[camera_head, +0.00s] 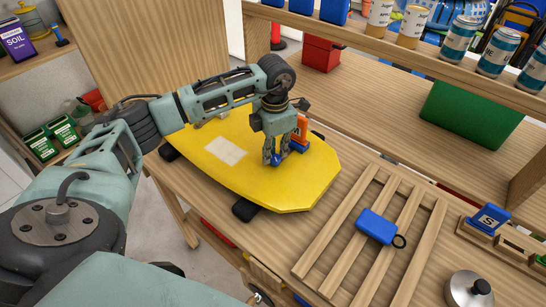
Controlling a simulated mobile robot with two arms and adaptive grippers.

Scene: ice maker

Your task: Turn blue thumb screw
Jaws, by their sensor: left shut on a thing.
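My left gripper (277,155) reaches in from the left and points down over the yellow board (285,190). It is shut on the small blue thumb screw (277,161), low between its fingertips. The fingers hide most of the screw. An orange upright piece (302,127) with a blue part (298,146) at its foot stands just right of the fingers on the board. I cannot tell how the screw joins it. My right gripper is not in view.
The board lies on a wooden bench (335,170). A slatted wooden rack (328,232) with a blue block (376,227) is to its right. A metal lid (468,290) is at the lower right. Cans (460,40) stand on a shelf behind. A green box (470,115) sits below it.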

